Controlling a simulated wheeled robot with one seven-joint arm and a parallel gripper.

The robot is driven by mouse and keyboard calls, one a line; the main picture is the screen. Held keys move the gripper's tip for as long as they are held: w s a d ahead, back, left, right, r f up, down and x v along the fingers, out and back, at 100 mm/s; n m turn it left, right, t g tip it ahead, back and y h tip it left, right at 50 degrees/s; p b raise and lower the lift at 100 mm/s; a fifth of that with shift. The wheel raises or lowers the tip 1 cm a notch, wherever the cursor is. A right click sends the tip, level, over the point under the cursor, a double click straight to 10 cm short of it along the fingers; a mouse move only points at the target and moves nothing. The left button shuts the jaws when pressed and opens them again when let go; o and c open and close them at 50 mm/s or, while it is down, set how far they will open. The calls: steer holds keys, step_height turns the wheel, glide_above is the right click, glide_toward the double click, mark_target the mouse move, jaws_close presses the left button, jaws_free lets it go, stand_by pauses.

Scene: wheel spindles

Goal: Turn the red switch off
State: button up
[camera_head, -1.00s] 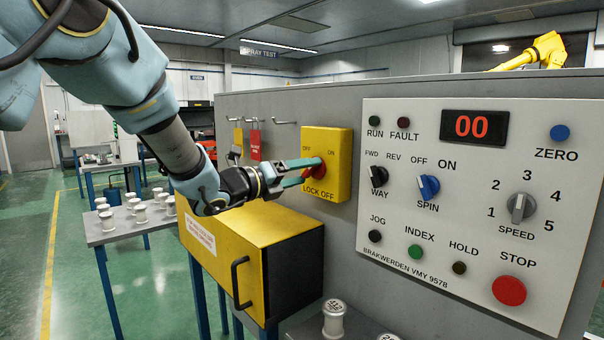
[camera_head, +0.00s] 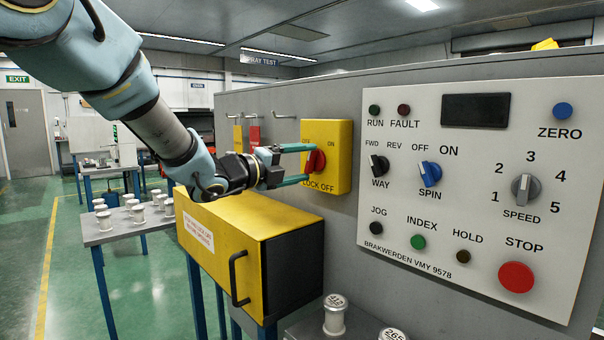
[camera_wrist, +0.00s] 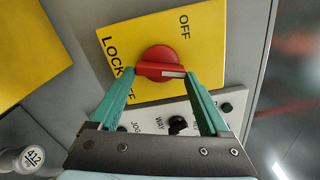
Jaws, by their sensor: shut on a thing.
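The red switch (camera_head: 315,162) is a round knob with a raised bar on a yellow plate (camera_head: 341,168) marked OFF, ON and LOCK OFF. It also shows in the wrist view (camera_wrist: 158,58). My gripper (camera_head: 310,164) has its two green fingers on either side of the bar, shut on it. In the wrist view a white mark on the bar (camera_wrist: 173,74) points right, not straight at the OFF label (camera_wrist: 184,19). The ON label is hidden in that view.
A white control panel (camera_head: 470,238) with knobs, buttons and a dark display (camera_head: 475,110) stands to the right. A yellow box (camera_head: 255,226) with a black handle juts out below my gripper. Spools stand on a table (camera_head: 118,233) at left and at the bottom.

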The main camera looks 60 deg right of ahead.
steer(key=n, duration=0.3)
steer(key=shift+n+b, duration=0.3)
steer(key=shift+b, duration=0.1)
steer(key=n, duration=0.2)
steer(key=shift+w+r+n, duration=0.1)
steer(key=shift+n, duration=0.3)
steer(key=n+p, duration=0.1)
steer(key=n, duration=0.2)
steer(key=shift+r, duration=0.1)
steer(key=shift+n+p, duration=0.45)
steer(key=shift+n, duration=1.05)
steer(key=o, duration=1.2)
steer(key=shift+a, duration=0.1)
steer(key=b+v, duration=0.3)
steer(key=v, duration=0.7)
steer(key=shift+w+a, duration=0.1)
steer(key=shift+a, duration=0.2)
